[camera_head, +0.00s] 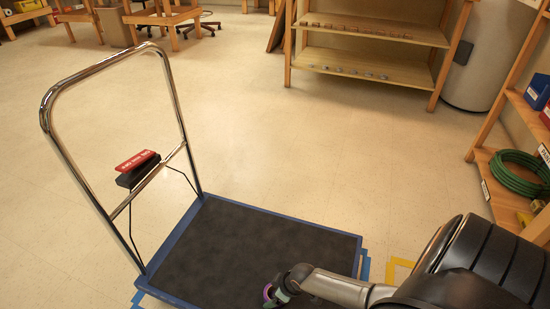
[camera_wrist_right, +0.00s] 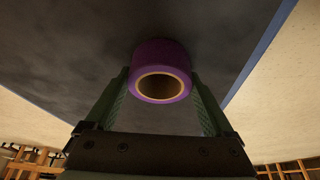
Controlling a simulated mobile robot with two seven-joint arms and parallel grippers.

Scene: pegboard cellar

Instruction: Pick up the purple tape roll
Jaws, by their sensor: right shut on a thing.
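The purple tape roll (camera_wrist_right: 162,62) is between the two green fingers of my right gripper (camera_wrist_right: 161,92) in the right wrist view, with its open core facing the camera. The fingers are shut on it from both sides. In the head view the right gripper (camera_head: 277,290) is over the front right part of the dark cart deck, and a small part of the purple roll (camera_head: 267,292) shows at its tip. I cannot tell whether the roll touches the deck. My left gripper is in neither view.
The platform cart (camera_head: 220,252) has a blue rim and a tall chrome handle (camera_head: 170,90) on its left. A wooden shelf (camera_head: 365,68) stands at the back. Another shelf with a green hose (camera_head: 515,176) stands at right. The floor behind the cart is clear.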

